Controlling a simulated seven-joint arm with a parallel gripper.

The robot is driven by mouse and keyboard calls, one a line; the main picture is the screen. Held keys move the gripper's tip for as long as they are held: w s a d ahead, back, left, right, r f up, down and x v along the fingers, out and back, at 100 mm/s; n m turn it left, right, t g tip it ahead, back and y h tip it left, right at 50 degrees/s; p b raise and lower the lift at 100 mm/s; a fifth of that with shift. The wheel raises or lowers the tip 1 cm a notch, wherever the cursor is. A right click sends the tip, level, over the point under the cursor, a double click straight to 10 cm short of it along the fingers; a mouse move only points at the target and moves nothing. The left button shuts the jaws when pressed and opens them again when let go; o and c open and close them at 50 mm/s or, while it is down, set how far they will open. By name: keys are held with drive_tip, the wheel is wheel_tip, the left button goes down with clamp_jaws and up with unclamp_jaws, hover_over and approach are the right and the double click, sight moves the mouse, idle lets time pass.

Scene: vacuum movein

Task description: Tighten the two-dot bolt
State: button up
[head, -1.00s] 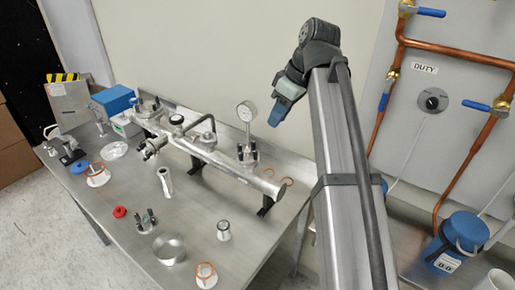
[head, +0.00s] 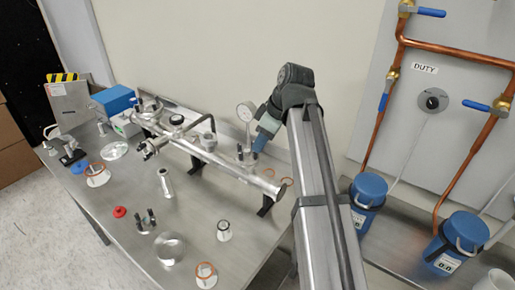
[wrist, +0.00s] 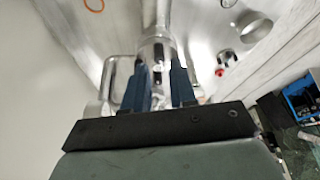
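The metal tube (head: 225,165) lies along the table, and its right-hand flange carries a round gauge (head: 246,111) and dark upright bolts (head: 240,153). The dots on the bolts are too small to read, so I cannot tell which is the two-dot bolt. My gripper (head: 260,143) points down just right of the gauge, over or beside the flange bolts. In the wrist view my gripper (wrist: 162,72) has its two blue fingers apart, with a gap between them. Dark bolt parts and the metal tube show beyond that gap; I see nothing clamped.
A second flange with two dark bolts (head: 148,220) stands on the table (head: 200,225), near a metal ring (head: 170,248) and a red cap (head: 120,212). Copper pipes (head: 470,185) and blue canisters (head: 459,238) are at the right.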

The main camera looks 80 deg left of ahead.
sight(255, 154)
drive_tip(key=shift+x, duration=1.75)
clamp_jaws()
